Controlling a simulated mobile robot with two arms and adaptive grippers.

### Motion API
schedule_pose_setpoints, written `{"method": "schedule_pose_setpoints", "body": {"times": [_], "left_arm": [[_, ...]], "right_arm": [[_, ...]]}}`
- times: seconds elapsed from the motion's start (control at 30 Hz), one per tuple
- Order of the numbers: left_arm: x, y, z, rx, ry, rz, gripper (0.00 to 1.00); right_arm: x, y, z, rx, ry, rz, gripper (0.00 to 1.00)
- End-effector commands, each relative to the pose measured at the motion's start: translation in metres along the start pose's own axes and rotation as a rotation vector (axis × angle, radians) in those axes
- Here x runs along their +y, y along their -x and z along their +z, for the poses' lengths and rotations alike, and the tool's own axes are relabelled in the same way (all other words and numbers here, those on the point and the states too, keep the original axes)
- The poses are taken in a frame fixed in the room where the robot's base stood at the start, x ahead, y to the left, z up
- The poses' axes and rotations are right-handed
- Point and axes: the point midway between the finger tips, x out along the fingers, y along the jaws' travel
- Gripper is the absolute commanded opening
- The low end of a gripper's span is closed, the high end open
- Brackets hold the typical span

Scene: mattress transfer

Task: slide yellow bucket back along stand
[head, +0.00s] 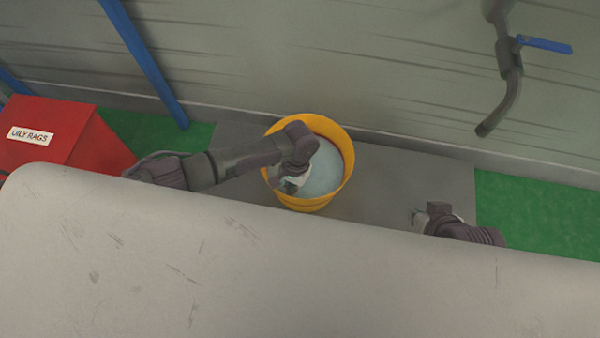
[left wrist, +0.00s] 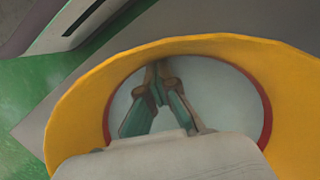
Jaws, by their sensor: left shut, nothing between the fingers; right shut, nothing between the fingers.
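The yellow bucket (head: 342,138) stands upright on a flat grey stand (head: 400,180) near the wall. It holds something pale blue-grey with a reddish edge around it. My left gripper (head: 291,186) is over the bucket's mouth, inside its rim as seen from above. In the left wrist view its fingers (left wrist: 158,75) are shut and empty, with the yellow rim (left wrist: 210,45) around them. I cannot tell whether they touch the bucket. My right gripper (head: 416,215) is shut and empty, to the right of the bucket and apart from it.
A large pale mattress-like slab (head: 250,260) fills the foreground and hides part of both arms. A red box marked "OILY RAGS" (head: 60,125) is at the left. A pipe with a blue handle (head: 545,45) hangs on the wall. Green floor (head: 535,210) shows right of the stand.

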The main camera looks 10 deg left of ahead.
Motion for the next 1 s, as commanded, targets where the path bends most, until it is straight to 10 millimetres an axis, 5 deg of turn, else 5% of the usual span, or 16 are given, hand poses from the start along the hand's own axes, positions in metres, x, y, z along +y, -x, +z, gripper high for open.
{"method": "schedule_pose_setpoints", "body": {"times": [0.23, 0.7, 1.0], "left_arm": [[-0.001, 0.008, 0.004, -0.012, 0.001, -0.002, 0.00], [0.000, 0.102, 0.000, 0.000, 0.000, -0.001, 0.00], [0.000, 0.120, 0.000, -0.002, 0.001, 0.000, 0.00]], "right_arm": [[0.000, 0.000, 0.000, 0.001, 0.000, -0.001, 0.00], [0.000, 0.000, -0.001, 0.002, 0.000, -0.001, 0.00], [0.000, 0.000, -0.001, 0.002, 0.000, -0.001, 0.00]]}}
